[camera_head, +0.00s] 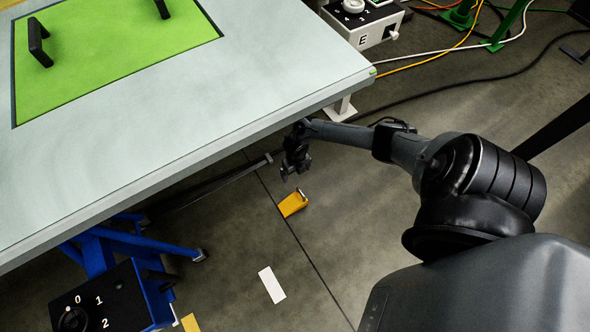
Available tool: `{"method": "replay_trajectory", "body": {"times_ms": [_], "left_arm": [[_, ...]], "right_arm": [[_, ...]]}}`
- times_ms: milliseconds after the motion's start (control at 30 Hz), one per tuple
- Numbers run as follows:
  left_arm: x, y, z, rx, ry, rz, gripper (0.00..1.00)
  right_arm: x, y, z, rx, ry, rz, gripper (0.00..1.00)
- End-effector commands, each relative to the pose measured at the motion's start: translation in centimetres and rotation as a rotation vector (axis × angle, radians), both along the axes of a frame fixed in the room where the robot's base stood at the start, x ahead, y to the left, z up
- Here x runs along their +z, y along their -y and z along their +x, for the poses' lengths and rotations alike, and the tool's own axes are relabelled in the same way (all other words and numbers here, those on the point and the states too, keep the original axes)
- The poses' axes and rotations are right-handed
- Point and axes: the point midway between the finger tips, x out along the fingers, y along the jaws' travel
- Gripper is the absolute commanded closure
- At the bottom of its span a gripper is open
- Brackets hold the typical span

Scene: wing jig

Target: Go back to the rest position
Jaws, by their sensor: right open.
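My right gripper (291,171) hangs beside the front edge of the pale table (190,115), over the floor and apart from the table. It points downward and looks open, with nothing seen between its fingers. My right arm reaches in from the lower right. My left gripper and left arm are not in view.
A green panel (110,45) with black handles (38,43) lies on the table. A white control box (362,20) stands beyond the table's far corner, with cables on the floor. A black dial box (100,303) and blue legs (130,243) are lower left. A yellow object (293,204) lies on the floor.

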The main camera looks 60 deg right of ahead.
Motion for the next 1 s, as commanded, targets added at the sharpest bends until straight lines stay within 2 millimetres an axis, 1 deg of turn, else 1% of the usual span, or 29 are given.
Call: {"method": "replay_trajectory", "body": {"times_ms": [33,167,400,600,800,1000], "left_arm": [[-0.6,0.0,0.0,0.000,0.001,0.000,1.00],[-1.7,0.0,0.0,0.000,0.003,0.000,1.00],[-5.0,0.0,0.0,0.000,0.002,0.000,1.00],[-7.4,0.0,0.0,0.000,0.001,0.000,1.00],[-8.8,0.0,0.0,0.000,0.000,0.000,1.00],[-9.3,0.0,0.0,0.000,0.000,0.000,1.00]], "right_arm": [[-0.6,0.0,0.1,0.000,0.001,0.000,0.00],[-1.9,-0.1,0.1,-0.001,0.001,0.000,0.00],[-5.4,-0.1,0.1,-0.002,0.002,0.001,0.00],[-7.9,-0.1,0.1,-0.001,0.001,0.000,0.00],[-9.4,0.0,0.1,-0.001,0.002,0.000,0.00],[-9.9,0.0,0.1,-0.001,0.002,0.000,0.00]]}}
